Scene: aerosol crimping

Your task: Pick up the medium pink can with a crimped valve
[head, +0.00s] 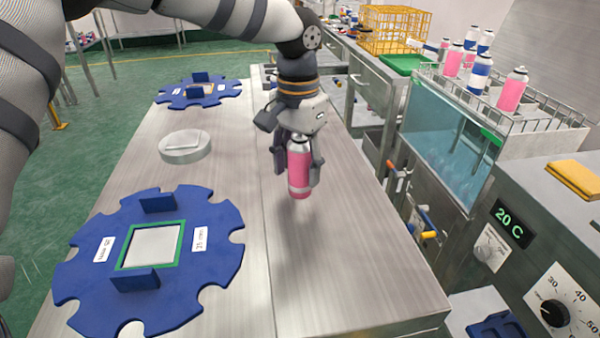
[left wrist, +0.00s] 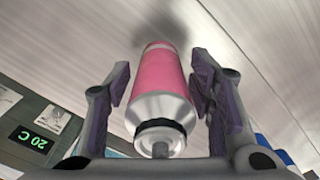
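A pink can (head: 299,168) with silver ends is between the fingers of my left gripper (head: 298,172), over the metal table (head: 345,225). It is upright, with a soft dark shadow below its base, and looks a little above the table. In the left wrist view the pink can (left wrist: 162,75) points its silver shoulder and valve end toward the camera. My right gripper is not in view.
A blue notched disc fixture (head: 205,280) lies at the table's front left, another (head: 175,101) at the back. A round metal piece (head: 185,148) sits between them. At right is a glass water bath (head: 440,135) with several cans (head: 513,90) above it, and a 20 C display (head: 508,223).

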